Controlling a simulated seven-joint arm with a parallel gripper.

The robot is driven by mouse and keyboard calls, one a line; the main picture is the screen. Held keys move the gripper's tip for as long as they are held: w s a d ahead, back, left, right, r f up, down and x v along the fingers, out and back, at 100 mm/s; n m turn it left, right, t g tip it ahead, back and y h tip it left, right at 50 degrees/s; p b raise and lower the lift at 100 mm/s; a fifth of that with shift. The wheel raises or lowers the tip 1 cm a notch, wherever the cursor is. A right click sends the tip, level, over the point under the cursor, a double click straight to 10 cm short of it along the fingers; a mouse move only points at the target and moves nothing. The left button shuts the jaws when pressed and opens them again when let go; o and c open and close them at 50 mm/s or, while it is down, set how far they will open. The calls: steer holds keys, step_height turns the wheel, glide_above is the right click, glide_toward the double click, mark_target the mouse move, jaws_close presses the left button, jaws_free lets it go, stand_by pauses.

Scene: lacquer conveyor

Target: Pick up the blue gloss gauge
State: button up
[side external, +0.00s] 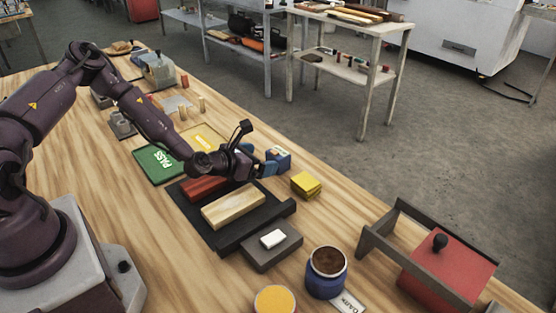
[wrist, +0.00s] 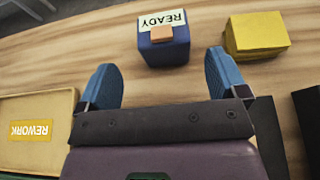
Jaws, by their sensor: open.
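The blue gloss gauge (wrist: 166,55) is a small dark blue box in the wrist view. Its pale top reads READY, and a small orange-brown square shows at its near edge. It stands on the wooden table, beyond and between my fingertips. My gripper (wrist: 164,70) is open and empty, with one blue finger to each side and the gauge apart from both. In the side external view my gripper (side external: 263,164) is low over the table, close to the gauge (side external: 281,159), and partly hides it.
A yellow block (wrist: 257,35) stands right of the gauge; it also shows in the side external view (side external: 306,185). A tan REWORK tray (wrist: 68,103) lies left. A green PASS tray (side external: 150,174) and a black tray (side external: 240,235) with wooden bars are near my arm.

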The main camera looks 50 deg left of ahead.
mark_target(271, 159)
steer(key=x, duration=0.5)
steer(key=shift+d+f, duration=0.15)
steer(key=shift+d, duration=0.1)
